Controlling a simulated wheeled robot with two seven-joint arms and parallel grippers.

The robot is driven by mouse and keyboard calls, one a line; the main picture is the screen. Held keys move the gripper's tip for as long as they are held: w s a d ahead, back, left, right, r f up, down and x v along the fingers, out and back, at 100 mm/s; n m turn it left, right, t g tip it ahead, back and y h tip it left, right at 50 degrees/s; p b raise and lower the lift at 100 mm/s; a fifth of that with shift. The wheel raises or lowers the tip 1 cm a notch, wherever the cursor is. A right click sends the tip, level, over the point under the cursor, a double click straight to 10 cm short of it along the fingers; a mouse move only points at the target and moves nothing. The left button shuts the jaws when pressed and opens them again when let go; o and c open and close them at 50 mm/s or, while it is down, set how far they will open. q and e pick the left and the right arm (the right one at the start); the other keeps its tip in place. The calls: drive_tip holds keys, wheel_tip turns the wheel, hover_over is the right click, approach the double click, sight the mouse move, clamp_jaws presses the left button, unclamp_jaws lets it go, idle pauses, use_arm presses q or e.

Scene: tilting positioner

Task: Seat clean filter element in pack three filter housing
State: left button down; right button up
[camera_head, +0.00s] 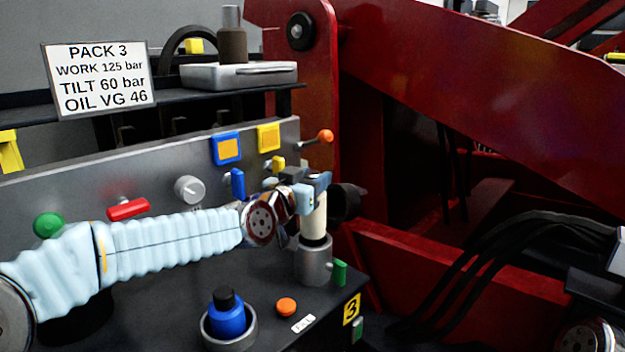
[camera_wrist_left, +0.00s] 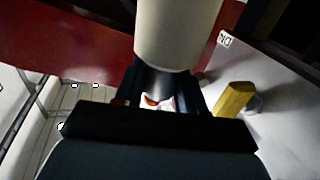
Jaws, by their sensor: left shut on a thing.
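The cream filter element (camera_head: 315,222) stands roughly upright, held by my left gripper (camera_head: 314,184) near its top. It also shows as a pale cylinder (camera_wrist_left: 178,35) in the left wrist view, above the dark fingers (camera_wrist_left: 160,88). Below it is the grey cylindrical filter housing (camera_head: 314,265) on the dark bench. The element's lower end is over the housing mouth, where a dark band shows; I cannot tell how far it goes in.
A blue part with a black cap (camera_head: 227,313) sits in a grey ring at the front. An orange knob (camera_head: 286,306) is beside it. A grey panel with controls (camera_head: 150,165) stands behind. A brown cylinder (camera_head: 232,45) stands on a pale tray. Red machine arms (camera_head: 480,110) fill the right.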

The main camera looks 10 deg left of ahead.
sight(306, 232)
use_arm(q)
drive_tip(key=shift+f+b, duration=0.4)
drive_tip(key=shift+f, duration=5.05)
drive_tip(key=c, duration=0.6)
unclamp_jaws()
drive_tip(key=shift+f, duration=0.1)
